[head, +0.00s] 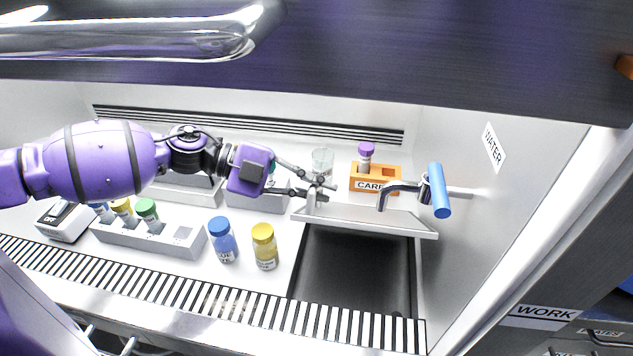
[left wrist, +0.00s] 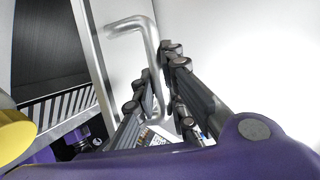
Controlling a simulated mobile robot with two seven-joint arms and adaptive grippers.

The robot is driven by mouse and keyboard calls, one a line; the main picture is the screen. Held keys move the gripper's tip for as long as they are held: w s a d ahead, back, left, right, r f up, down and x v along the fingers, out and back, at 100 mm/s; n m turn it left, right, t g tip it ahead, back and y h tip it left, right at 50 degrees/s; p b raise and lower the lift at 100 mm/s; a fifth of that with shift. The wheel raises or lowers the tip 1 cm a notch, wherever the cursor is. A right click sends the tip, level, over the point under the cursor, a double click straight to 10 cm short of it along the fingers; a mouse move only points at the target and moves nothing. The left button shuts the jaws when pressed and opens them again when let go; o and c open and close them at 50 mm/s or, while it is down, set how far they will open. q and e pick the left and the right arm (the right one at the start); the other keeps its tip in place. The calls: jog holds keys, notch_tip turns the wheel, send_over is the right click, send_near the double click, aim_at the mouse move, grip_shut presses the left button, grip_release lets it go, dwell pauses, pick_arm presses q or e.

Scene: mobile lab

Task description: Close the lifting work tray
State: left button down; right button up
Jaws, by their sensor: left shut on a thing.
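The white lifting work tray (head: 385,222) is raised in the head view, its panel tilted up at the back of a dark rectangular recess (head: 352,268). Its metal handle (left wrist: 133,27) shows in the left wrist view as a bent bar coming down between my fingers. My left gripper (head: 318,190) is shut on this handle at the tray's left end. The fingers also show in the left wrist view (left wrist: 160,95), on both sides of the bar. My right gripper is not in view.
A tap with a blue handle (head: 439,190) juts over the tray's right side. An orange holder (head: 375,180) and a glass beaker (head: 323,160) stand behind. A blue-capped bottle (head: 223,240) and a yellow-capped bottle (head: 265,247) stand left of the recess. A striped vent runs along the front.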

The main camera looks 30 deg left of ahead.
pick_arm(q)
jog(key=shift+s+f, duration=0.1)
jog(key=c, duration=1.8)
grip_release()
jog(key=v, duration=1.2)
